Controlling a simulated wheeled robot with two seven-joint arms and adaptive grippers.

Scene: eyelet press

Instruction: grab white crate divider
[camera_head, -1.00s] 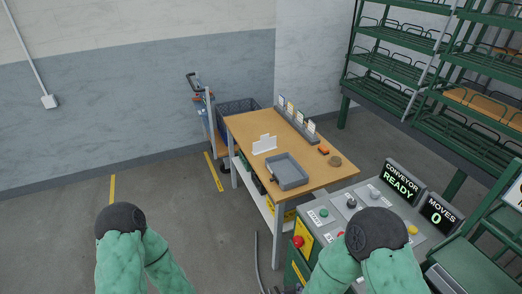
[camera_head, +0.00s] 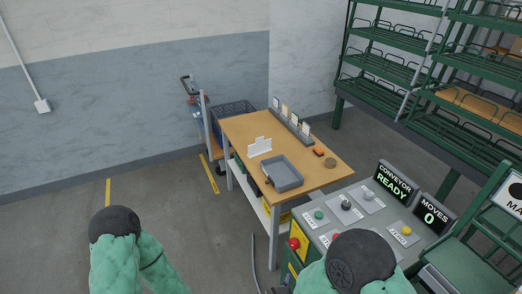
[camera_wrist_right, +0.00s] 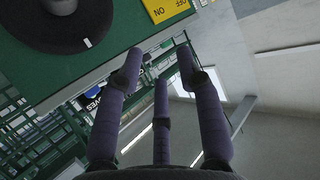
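The white crate divider (camera_head: 259,147) stands upright on the wooden table (camera_head: 240,125), near its left edge and behind the grey tray (camera_head: 283,174). It is a thin white panel with a stepped top edge, and nothing touches it from above. My right gripper (camera_wrist_right: 158,65) shows in the right wrist view with its purple fingers spread apart and nothing between them. The divider is not in that view. In the head view only the green arm parts with dark round caps show, low in the picture and well short of the table. The left gripper's fingers are out of view.
A control panel (camera_head: 327,232) with buttons stands right of the table, near my right arm. A card holder (camera_head: 291,123), an orange block (camera_head: 318,152) and a round brown item (camera_head: 330,162) lie on the table. A dark crate (camera_head: 233,112) stands behind.

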